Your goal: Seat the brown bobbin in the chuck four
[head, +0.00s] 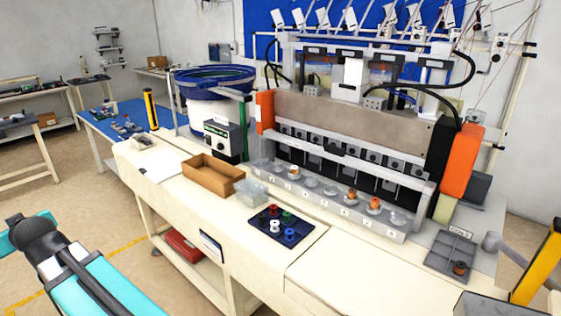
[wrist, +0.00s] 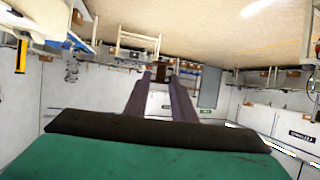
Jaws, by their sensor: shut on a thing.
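In the wrist view, my gripper (wrist: 160,78) has its two long fingers closed on a small dark brown piece, which looks like the brown bobbin (wrist: 160,72), at the fingertips. The gripper is not visible in the head view; only part of my arm shows at lower left. In the head view, a row of clear cup-like chucks runs along the front of the grey machine. Chuck four (head: 311,182), counted from the left, looks empty. The number labels are too small to read surely. The gripper is well away from the chucks.
Orange-brown bobbins (head: 374,203) sit in two chucks further right. A dark tray (head: 262,233) holds red, green, white and blue spools. A cardboard box (head: 212,178) and clear bin (head: 252,192) stand left of it. A grey tray (head: 440,255) holds a brown coil at right.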

